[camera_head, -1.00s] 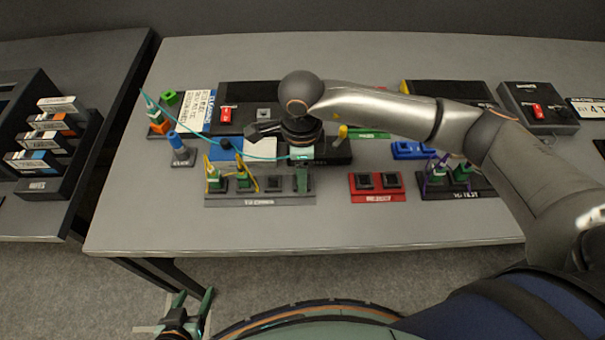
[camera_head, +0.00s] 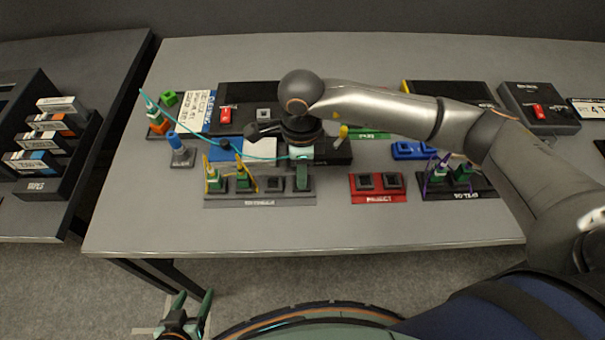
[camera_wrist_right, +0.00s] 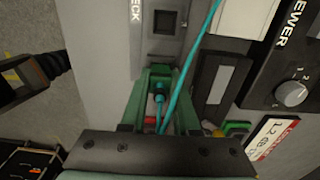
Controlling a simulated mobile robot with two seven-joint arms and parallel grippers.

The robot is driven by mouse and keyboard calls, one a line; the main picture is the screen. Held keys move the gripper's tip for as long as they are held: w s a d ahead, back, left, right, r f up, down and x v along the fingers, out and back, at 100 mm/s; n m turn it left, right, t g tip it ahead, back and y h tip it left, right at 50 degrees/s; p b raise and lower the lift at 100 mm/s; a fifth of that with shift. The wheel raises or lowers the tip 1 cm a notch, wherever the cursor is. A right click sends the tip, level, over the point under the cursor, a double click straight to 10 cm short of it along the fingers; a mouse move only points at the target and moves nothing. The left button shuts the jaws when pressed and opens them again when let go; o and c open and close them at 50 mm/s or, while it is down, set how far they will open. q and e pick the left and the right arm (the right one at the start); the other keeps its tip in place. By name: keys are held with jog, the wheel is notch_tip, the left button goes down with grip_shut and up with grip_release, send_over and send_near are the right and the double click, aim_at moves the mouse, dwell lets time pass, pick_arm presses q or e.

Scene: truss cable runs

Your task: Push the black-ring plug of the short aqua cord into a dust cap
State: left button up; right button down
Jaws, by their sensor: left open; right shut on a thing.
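My right gripper (camera_head: 303,180) is shut on a plug of the aqua cord (camera_head: 187,137), low over the right end of the grey socket strip (camera_head: 225,200). The right wrist view shows the plug (camera_wrist_right: 158,92) between the green fingers (camera_wrist_right: 160,85); its tip and any black ring are not clear. The cord runs left from the gripper to an upright green plug (camera_head: 152,108) at the orange block (camera_head: 160,128). A square socket (camera_wrist_right: 165,22) lies beyond the fingertips. Whether the plug touches a socket is hidden. I cannot pick out a dust cap for certain. My left gripper (camera_head: 190,308) is open and empty below the table.
Yellow-corded plugs (camera_head: 214,180) stand in the grey strip's left sockets. A red strip (camera_head: 378,188) with two sockets and a dark strip (camera_head: 478,188) with purple-corded plugs stand to the right. A blue-topped post (camera_head: 180,150) is at the left. The table front is clear.

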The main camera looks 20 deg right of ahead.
jog(key=shift+r, duration=0.2)
dwell(0.5)
jog(key=shift+r+p, duration=1.3)
jog(key=shift+r, duration=0.85)
